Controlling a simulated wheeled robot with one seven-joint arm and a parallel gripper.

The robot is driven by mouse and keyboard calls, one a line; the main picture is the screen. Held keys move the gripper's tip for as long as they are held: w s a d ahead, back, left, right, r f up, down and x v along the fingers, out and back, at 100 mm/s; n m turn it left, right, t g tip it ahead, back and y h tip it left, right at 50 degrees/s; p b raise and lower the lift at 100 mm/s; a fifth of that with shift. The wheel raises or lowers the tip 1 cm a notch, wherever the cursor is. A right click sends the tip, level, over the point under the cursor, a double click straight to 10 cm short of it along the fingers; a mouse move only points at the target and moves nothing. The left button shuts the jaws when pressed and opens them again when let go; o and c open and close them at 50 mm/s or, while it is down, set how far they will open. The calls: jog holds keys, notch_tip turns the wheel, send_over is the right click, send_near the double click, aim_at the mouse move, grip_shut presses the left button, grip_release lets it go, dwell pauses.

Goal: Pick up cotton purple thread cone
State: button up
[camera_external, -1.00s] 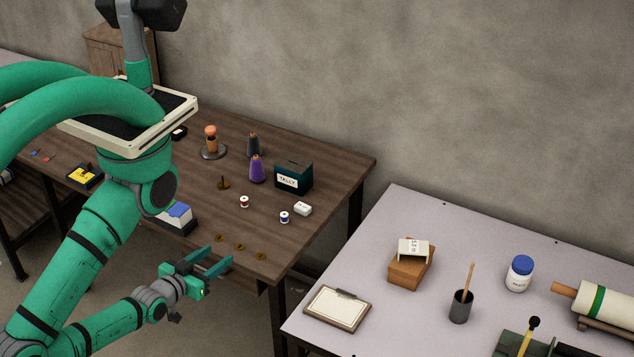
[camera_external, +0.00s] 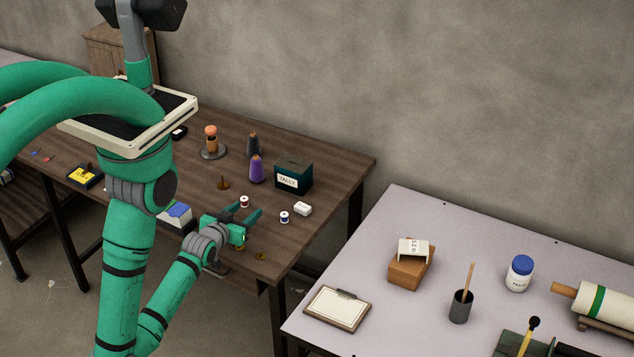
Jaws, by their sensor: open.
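The purple thread cone (camera_external: 257,170) stands upright on the brown wooden table (camera_external: 325,166), with a tan tip. My gripper (camera_external: 245,214) is open and empty, above the table's front part. Its fingers point away from the camera, toward the cone's area, and it is nearer the camera than the cone, with a gap between them. The cone is fully in view.
A dark grey cone (camera_external: 254,144) stands just behind the purple one. A dark green tally box (camera_external: 293,175) is close on its right.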

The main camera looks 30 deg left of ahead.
aim_at(255, 160)
jog(key=w+a+r, duration=0.1)
jog(key=w+a, duration=0.1)
jog(key=w, duration=0.3)
jog(key=w+a+r+n+g+y, duration=0.1)
jog(key=w+a, duration=0.2)
jog(key=w, duration=0.3)
jog(key=w+a+r+n+y, duration=0.1)
jog(key=w+a+r, duration=0.1)
jog(key=w, duration=0.4)
jog(key=shift+a+r+g, duration=0.1)
jog(key=shift+a+g, duration=0.2)
jog(key=shift+a, duration=0.1)
jog(key=x, duration=0.4)
jog(key=shift+w+a+r, duration=0.15)
jog(key=shift+w+r, duration=0.15)
jog(key=shift+w+a+f, duration=0.2)
jog(key=shift+w+f, duration=0.05)
jog(key=shift+w, duration=0.35)
jog(key=shift+c, duration=0.7)
grip_shut()
